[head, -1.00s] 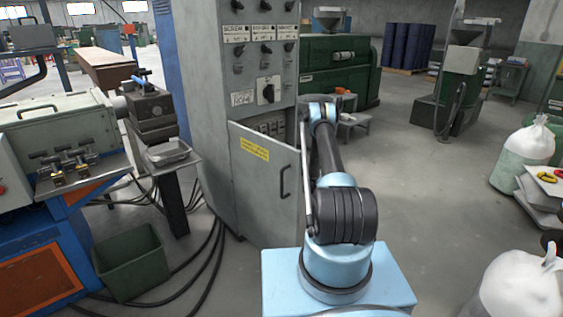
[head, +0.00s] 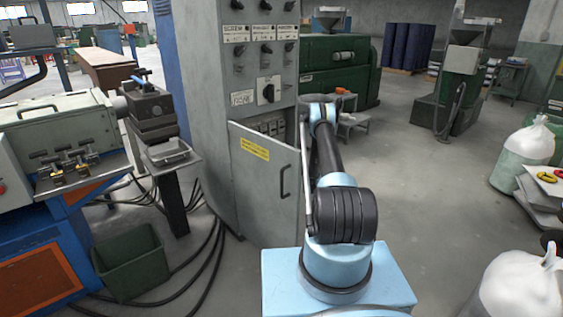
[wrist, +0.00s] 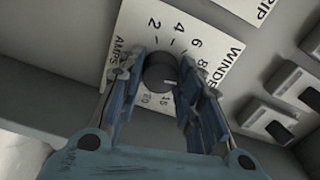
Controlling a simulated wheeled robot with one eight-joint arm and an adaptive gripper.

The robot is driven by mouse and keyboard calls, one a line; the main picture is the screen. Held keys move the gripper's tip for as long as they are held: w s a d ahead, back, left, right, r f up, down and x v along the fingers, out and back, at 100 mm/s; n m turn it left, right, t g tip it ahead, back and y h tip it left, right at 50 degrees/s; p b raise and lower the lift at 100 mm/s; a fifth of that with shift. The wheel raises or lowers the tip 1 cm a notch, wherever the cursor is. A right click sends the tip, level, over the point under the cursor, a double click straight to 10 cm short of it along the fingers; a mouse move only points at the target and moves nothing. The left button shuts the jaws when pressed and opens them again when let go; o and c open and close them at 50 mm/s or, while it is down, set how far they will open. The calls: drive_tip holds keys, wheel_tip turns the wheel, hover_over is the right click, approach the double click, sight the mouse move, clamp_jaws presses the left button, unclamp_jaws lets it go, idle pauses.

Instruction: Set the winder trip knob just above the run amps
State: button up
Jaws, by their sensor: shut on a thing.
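In the wrist view the round dark winder trip knob (wrist: 158,73) sits on a white dial plate (wrist: 138,18) marked AMPS and WINDE. The numbers 2, 4, 6 and 8 run over its top and right; 15 and 20 show below. A small white mark on the knob's lower right points toward the right finger, which hides part of the scale there. My gripper (wrist: 161,72) is shut on the knob, one blue finger on each side. In the head view the knob and gripper cannot be made out behind the cabinet door (head: 263,185).
The grey cabinet (head: 205,110) has its lower door ajar, with a dark handle. In the wrist view other switches (wrist: 275,122) lie close to the right of the dial. A green bin (head: 132,262) and cables lie left on the floor.

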drive_tip(key=shift+d+m, duration=0.35)
drive_tip(key=shift+m, duration=0.55)
drive_tip(key=o, duration=1.1)
drive_tip(key=shift+w+a+f, duration=0.1)
drive_tip(key=shift+f, duration=0.05)
drive_tip(key=shift+c, duration=0.2)
drive_tip(key=shift+a, duration=0.1)
drive_tip(key=v, duration=0.7)
drive_tip(key=shift+s, duration=0.25)
